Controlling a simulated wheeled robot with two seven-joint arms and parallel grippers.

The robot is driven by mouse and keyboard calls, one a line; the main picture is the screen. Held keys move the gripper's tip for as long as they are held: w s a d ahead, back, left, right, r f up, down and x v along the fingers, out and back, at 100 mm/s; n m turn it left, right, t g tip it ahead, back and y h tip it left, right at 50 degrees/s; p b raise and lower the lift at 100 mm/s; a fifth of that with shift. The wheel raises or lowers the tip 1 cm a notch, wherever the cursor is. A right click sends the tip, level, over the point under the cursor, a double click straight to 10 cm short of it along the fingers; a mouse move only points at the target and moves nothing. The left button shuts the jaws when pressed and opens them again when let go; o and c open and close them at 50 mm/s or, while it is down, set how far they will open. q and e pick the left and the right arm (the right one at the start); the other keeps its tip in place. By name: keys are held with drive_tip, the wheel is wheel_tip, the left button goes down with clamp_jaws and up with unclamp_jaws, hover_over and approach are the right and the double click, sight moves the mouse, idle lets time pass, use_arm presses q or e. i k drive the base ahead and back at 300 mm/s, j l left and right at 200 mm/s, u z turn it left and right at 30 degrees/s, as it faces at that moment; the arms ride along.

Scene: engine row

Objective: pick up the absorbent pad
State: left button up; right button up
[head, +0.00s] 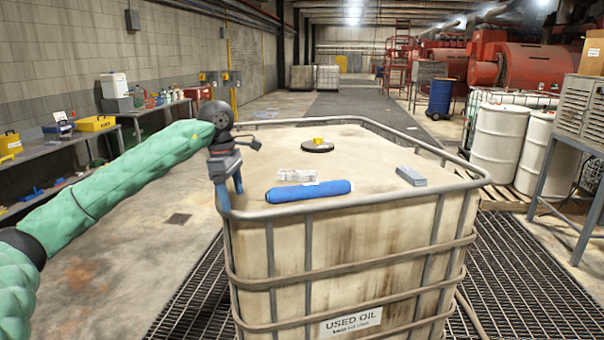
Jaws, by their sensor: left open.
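A flat grey folded pad (411,176), which looks like the absorbent pad, lies on the right side of the top of the used oil tank (340,262). A blue rolled sock (308,191) lies along the front of the tank top, left of the pad. My left gripper (232,200) points down at the tank's front left corner, by the rim, left of the blue roll. Its blue fingers are apart with nothing between them. It is well away from the grey pad. My right gripper is not in view.
A metal rail (345,207) runs around the tank top. A pale label or packet (296,175) and a black lid with a yellow cap (318,145) are also on top. White drums (498,140) stand at right, a workbench (70,150) at left.

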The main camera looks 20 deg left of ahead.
sight(283, 175)
drive_tip(key=i, duration=1.3)
